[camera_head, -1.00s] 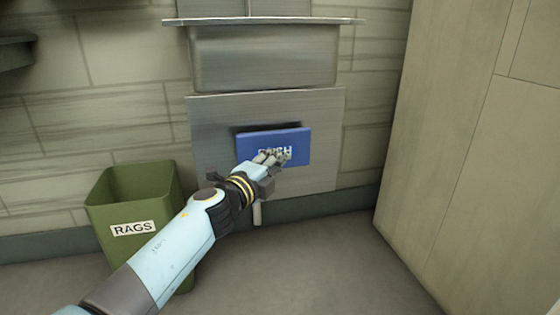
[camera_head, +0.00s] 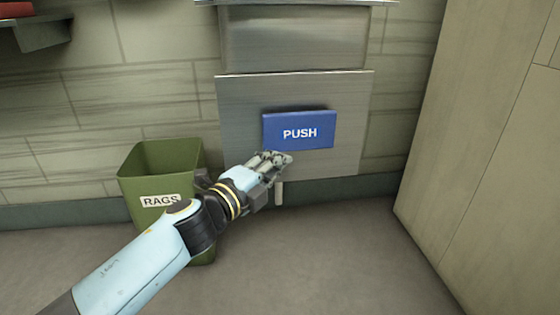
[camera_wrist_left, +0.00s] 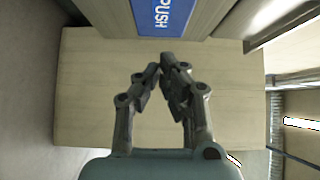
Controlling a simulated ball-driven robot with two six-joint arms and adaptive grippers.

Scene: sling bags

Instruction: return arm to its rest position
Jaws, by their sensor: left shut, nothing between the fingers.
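My left gripper (camera_head: 280,158) is shut and empty, just below the blue PUSH plate in the head view. Its fingertips also show close together in the left wrist view (camera_wrist_left: 162,68). The blue PUSH plate (camera_head: 299,131) is mounted on a steel panel (camera_head: 240,110) on the wall and is fully readable. Part of it shows at the top of the left wrist view (camera_wrist_left: 165,15). A gap shows between fingertips and plate in the wrist view. My right gripper is in neither view.
A green bin (camera_head: 160,160) labelled RAGS stands on the floor, left of the gripper and partly behind my arm. A pale tall cabinet or wall panel (camera_head: 490,140) stands at right. A shelf (camera_head: 40,35) with something red sits at upper left. The floor at right is clear.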

